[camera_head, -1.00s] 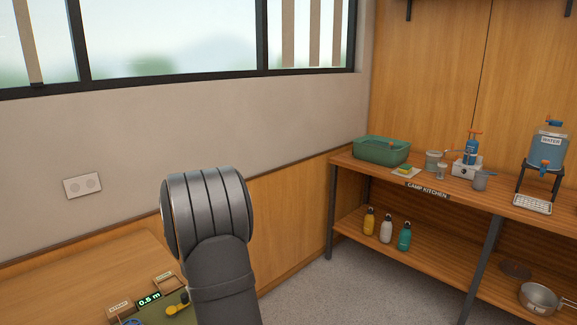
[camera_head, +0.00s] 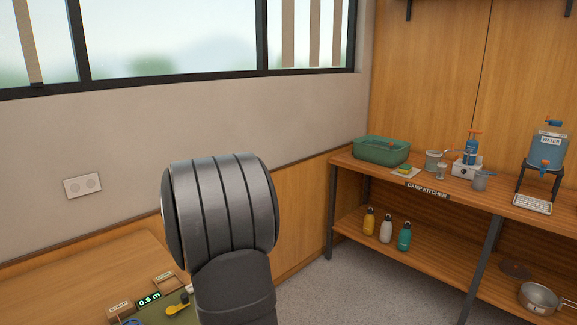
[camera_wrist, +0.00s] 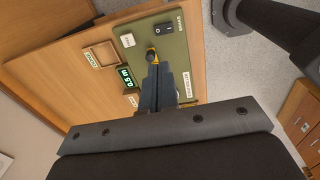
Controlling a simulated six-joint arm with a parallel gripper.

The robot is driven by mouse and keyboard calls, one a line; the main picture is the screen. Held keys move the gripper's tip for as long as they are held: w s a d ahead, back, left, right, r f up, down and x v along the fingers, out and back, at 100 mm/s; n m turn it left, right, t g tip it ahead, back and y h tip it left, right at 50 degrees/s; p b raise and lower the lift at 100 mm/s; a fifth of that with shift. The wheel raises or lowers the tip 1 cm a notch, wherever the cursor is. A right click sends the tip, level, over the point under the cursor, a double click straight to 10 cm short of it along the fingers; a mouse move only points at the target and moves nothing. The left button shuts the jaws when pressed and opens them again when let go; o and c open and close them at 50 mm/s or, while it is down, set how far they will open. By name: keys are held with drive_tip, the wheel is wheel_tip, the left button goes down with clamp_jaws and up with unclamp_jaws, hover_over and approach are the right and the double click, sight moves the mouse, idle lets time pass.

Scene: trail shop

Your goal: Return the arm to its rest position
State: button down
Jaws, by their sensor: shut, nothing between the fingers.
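My gripper (camera_wrist: 155,88) shows in the wrist view, its dark fingers shut together with nothing between them. It is above the wooden workbench (camera_wrist: 50,75) and overlaps the green mat (camera_wrist: 173,48) in the picture. In the head view my gripper is out of sight and only a grey arm joint of mine shows in the middle. The workbench also shows in the head view (camera_head: 80,280) at the lower left.
On the bench are a green 0.5 m display (camera_head: 149,299), a small yellow-and-black item (camera_head: 178,309) and labelled wooden trays. The camp kitchen shelf (camera_head: 440,188) stands at right with a green basin (camera_head: 381,150), bottles (camera_head: 386,228) and a water container (camera_head: 549,147). Grey floor lies between.

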drive_tip(key=s+d+r, duration=0.3)
drive_tip(key=r, duration=0.9)
drive_tip(key=shift+s+r+t+y, duration=0.2)
drive_tip(key=shift+t+y, duration=0.2)
